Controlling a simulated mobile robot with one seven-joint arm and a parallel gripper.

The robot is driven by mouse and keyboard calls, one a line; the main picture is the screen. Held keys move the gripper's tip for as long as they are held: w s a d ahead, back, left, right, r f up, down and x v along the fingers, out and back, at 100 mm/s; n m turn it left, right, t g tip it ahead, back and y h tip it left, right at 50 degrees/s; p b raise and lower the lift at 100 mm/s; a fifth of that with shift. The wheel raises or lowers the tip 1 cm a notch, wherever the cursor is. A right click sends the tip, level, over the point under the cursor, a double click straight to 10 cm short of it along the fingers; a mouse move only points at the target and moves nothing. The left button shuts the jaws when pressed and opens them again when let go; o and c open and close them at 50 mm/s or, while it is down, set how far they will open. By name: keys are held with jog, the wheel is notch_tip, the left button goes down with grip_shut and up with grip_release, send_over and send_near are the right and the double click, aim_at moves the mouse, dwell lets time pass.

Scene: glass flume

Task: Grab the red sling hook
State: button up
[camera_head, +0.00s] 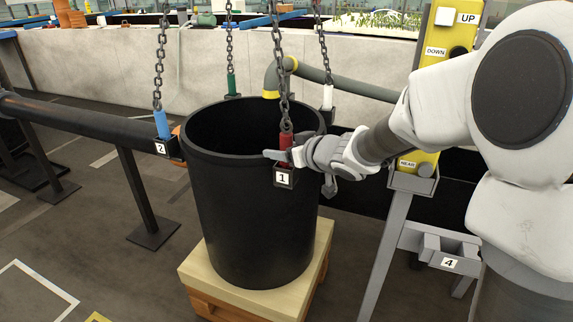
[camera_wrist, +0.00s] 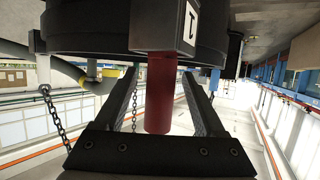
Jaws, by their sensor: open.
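The red sling hook (camera_head: 286,142) hangs on a chain at the near right side of the black tub (camera_head: 250,215), seated at the black bracket labelled 1 (camera_head: 284,179). In the wrist view the red hook (camera_wrist: 160,95) stands between the two fingers of my gripper (camera_wrist: 163,95), below the bracket with its label 1 (camera_wrist: 189,22). The fingers are open, one on each side of the red hook, with a gap showing on both sides. My gripper (camera_head: 284,156) reaches in from the right in the head view and covers part of the hook's surroundings.
A blue hook (camera_head: 161,124), a green hook (camera_head: 231,84) and a white hook (camera_head: 327,97) hang on chains around the tub. The tub stands on a wooden pallet (camera_head: 290,300). A yellow control pendant (camera_head: 445,45) and a grey stand labelled 4 (camera_head: 449,262) are at right.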

jog(key=shift+x, duration=0.95)
jog(key=shift+r, duration=0.1)
jog(key=shift+c, duration=0.4)
grip_shut()
